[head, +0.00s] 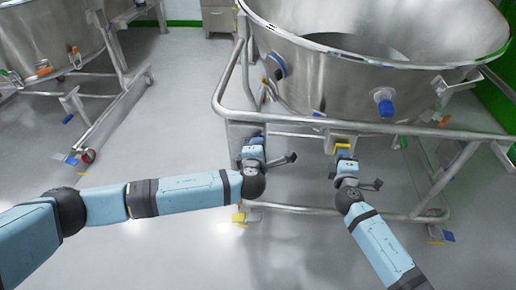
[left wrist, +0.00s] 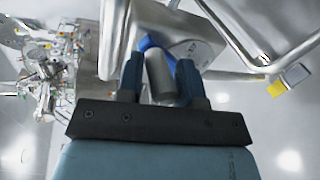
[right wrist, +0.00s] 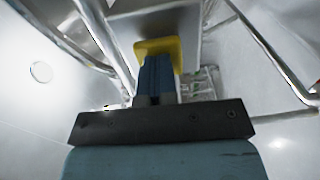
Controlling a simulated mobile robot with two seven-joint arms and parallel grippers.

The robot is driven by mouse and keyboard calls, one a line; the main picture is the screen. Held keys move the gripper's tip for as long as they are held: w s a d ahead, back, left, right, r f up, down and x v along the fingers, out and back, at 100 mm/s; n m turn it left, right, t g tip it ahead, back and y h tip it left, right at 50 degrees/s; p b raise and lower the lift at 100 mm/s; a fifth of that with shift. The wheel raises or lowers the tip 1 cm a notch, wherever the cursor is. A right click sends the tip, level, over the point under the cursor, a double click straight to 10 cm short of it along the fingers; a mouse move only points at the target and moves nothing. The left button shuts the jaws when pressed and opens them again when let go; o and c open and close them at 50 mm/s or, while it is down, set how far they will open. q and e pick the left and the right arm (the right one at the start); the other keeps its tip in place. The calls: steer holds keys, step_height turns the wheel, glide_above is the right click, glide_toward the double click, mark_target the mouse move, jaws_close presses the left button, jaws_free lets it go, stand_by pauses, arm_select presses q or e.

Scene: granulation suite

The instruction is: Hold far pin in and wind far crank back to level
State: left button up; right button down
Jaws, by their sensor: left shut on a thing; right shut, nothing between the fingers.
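My left gripper (head: 256,138) is at the left end of the steel bin's frame. In the left wrist view, its fingers (left wrist: 160,80) are shut on a grey cylindrical crank handle (left wrist: 160,72), with a blue crank part (left wrist: 148,42) just behind it. How level the crank sits is hard to tell. My right gripper (head: 344,154) is shut and empty at a yellow pin part (head: 342,146) under the frame rail. In the right wrist view, its closed fingertips (right wrist: 156,62) are up against the yellow part (right wrist: 158,45), which they partly hide.
The big steel bin (head: 385,95) stands above its tubular frame (head: 300,122), with a blue-capped port (head: 384,103) on its front. A second bin (head: 50,35) on a wheeled frame stands at the left. The grey floor (head: 170,130) between them is clear.

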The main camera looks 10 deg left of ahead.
arm_select(q)
steer(key=shift+r, duration=0.1)
stand_by(0.3)
arm_select(e)
steer(key=s, duration=0.8)
stand_by(0.5)
arm_select(q)
steer(key=o, duration=1)
steer(key=shift+d, duration=0.1)
steer(key=shift+c, duration=0.2)
steer(key=f+v, duration=0.2)
steer(key=v, duration=0.7)
steer(key=shift+s+f, duration=0.25)
steer(key=shift+s, duration=0.4)
